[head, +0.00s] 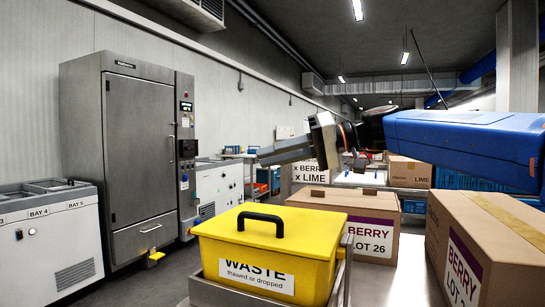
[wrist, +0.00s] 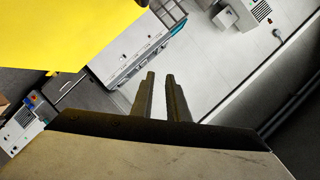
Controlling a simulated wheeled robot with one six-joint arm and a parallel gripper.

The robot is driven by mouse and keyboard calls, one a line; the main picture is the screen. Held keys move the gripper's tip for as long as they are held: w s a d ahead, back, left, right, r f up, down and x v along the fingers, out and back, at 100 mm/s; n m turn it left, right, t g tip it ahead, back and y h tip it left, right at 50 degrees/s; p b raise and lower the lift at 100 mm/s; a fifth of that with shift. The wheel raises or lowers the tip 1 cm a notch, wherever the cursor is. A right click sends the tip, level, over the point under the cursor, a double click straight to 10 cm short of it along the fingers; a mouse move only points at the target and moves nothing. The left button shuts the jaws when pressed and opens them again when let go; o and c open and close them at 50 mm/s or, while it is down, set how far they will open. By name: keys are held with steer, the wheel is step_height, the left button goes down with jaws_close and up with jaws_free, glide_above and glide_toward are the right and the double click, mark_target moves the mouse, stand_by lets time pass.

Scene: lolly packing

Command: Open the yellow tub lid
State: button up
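The yellow tub (head: 222,262) stands in a grey metal holder and carries a white WASTE label.
A BERRY LOT 26 carton (head: 372,232) stands close behind the tub. Another BERRY carton (head: 500,255) stands to the right, with bare light tabletop (head: 400,285) between. A steel cabinet (head: 135,150) and a BAY unit (head: 45,240) stand at the left. Air above the lid is clear.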

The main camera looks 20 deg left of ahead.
steer(key=shift+o, duration=1.4)
steer(key=shift+d, duration=0.1)
steer(key=v, duration=1.7)
steer(key=shift+d, duration=0.15)
